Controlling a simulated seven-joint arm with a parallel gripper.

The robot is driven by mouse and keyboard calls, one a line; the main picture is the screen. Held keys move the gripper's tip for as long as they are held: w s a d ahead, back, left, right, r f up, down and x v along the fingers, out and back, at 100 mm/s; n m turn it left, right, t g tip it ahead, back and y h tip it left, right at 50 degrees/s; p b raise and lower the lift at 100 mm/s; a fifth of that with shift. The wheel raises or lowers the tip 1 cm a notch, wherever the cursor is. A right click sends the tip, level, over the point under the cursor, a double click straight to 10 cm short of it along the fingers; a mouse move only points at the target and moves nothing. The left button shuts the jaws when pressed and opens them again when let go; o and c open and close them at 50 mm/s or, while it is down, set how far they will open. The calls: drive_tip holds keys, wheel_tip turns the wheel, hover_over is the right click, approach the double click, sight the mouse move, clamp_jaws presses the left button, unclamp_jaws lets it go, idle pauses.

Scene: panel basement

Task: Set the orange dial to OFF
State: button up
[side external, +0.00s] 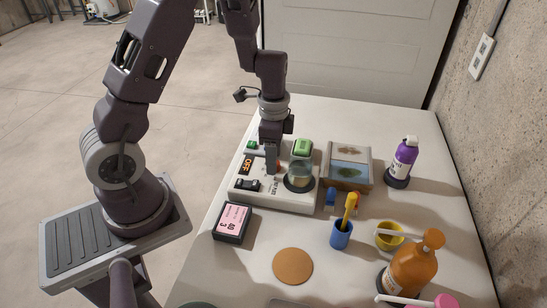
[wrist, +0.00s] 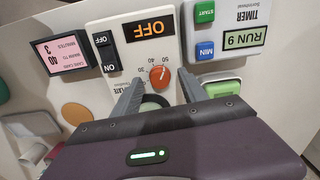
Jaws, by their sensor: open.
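The orange dial (wrist: 159,79) is on the sloped front of a white hot-plate unit (wrist: 135,62), with numbers such as 50, 40 and 30 around it. A pale mark shows on the dial, but I cannot tell exactly which setting it points to. The unit's display (wrist: 150,29) reads OFF in orange. Beside it is a black rocker switch (wrist: 107,50) marked ON and OFF. My gripper (wrist: 161,80) is open, its fingers on either side of the dial; contact is unclear. In the side external view my gripper (side external: 271,168) points down over the unit (side external: 250,192), largely hiding the dial.
A glass vessel (side external: 299,174) stands on the round plate close to my gripper. A timer reading RUN 9 (wrist: 240,39) and a pink-faced box (side external: 232,221) flank the unit. A framed tray (side external: 348,165), blue cup (side external: 341,235) and bottles stand to the right.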

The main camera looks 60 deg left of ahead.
drive_tip(key=shift+f, duration=0.4)
drive_tip(key=shift+c, duration=0.4)
clamp_jaws()
